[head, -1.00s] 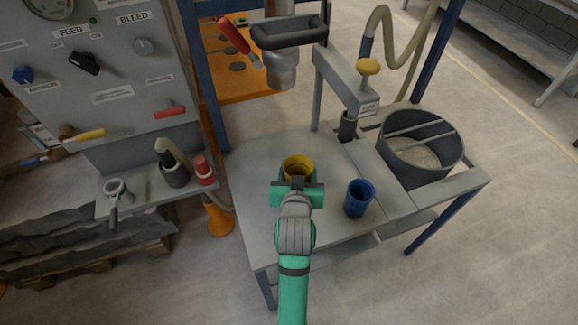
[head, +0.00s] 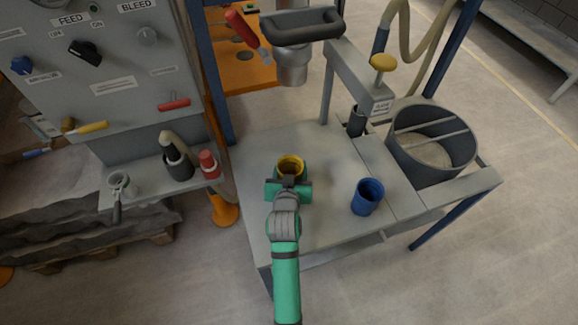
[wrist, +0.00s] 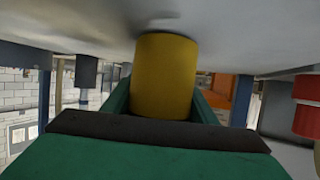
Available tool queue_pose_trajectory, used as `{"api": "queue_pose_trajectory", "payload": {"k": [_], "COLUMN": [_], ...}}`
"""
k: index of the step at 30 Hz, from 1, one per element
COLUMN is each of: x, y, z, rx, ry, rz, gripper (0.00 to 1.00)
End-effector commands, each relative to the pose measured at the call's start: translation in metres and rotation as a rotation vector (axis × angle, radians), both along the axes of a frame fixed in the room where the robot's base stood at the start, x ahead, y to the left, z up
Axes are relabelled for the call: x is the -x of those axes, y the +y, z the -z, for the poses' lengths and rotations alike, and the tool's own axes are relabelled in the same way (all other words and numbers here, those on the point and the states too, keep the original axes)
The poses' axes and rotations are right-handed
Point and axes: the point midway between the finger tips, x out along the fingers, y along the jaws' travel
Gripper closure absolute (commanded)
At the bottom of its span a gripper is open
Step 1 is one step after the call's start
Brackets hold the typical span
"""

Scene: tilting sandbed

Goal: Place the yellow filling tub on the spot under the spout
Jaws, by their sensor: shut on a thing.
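The yellow tub (head: 290,166) is upright at my gripper's far side, over the left part of the grey table (head: 330,225). My green gripper (head: 289,183) is shut on it. In the wrist view, which looks upside down, the tub (wrist: 163,75) sits between the green fingers (wrist: 160,100), its base at or very near the tabletop; I cannot tell if it touches. A grey cylinder (head: 292,68) under a black handle hangs behind the tub. A dark nozzle (head: 357,120) hangs from a grey arm to the right. I cannot make out a marked spot.
A blue tub (head: 367,197) stands on the table to the right of my gripper. A dark round bin of sand (head: 432,150) is at the right. A control panel (head: 95,65) and a shelf with a red-topped item (head: 208,163) are at the left.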

Motion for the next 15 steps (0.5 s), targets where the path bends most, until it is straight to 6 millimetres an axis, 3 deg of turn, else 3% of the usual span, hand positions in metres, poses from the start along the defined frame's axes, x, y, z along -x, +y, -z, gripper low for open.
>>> {"api": "queue_pose_trajectory", "payload": {"k": [9, 10, 12, 15], "x": [0.0001, 0.0, 0.0, -0.0001], "y": [-0.0026, -0.0021, -0.0008, 0.0015], "z": [0.0028, 0.0024, 0.0022, 0.0022], "rx": [0.0, 0.0, -0.001, 0.0], "ry": [0.0, 0.0, 0.0, 0.0], "rz": [0.004, 0.003, 0.001, -0.002], "gripper": [0.74, 0.41, 0.29, 0.29]}}
